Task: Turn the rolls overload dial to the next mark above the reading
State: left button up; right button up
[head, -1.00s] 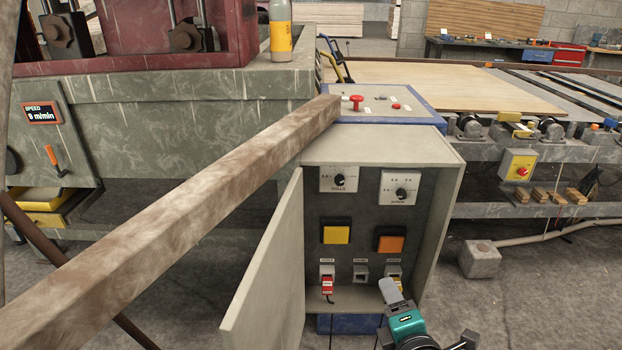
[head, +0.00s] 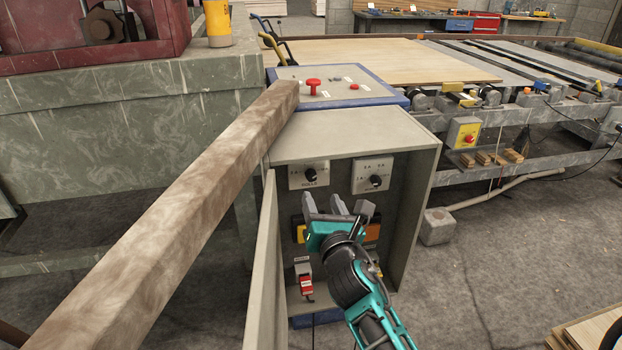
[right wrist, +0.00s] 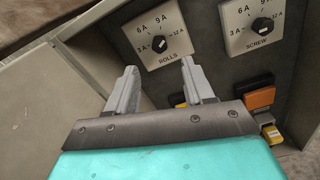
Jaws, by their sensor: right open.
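The rolls dial (head: 310,175) is a black knob on a white plate inside the open grey cabinet (head: 350,135). In the right wrist view the rolls dial (right wrist: 159,44) has marks 3 A, 6 A, 9 A and 12 A; I cannot read its pointer surely. The similar screw dial (head: 375,181) is to its right and also shows in the right wrist view (right wrist: 263,25). My right gripper (head: 336,203) is open and empty, just below the dials. In the right wrist view its fingertips (right wrist: 158,67) point toward the rolls plate, one on either side below the knob. My left gripper is out of view.
The cabinet door (head: 260,270) stands open on the left. A long wooden beam (head: 190,210) slants across the front left, above the door. Yellow and orange buttons (head: 372,232) and a red-tagged switch (head: 305,283) sit below the dials, partly behind my gripper.

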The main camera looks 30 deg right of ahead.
aim_at(312, 178)
jog(key=x, duration=0.9)
jog(key=shift+a, duration=0.1)
grip_shut()
jog(key=shift+m, duration=3)
grip_release()
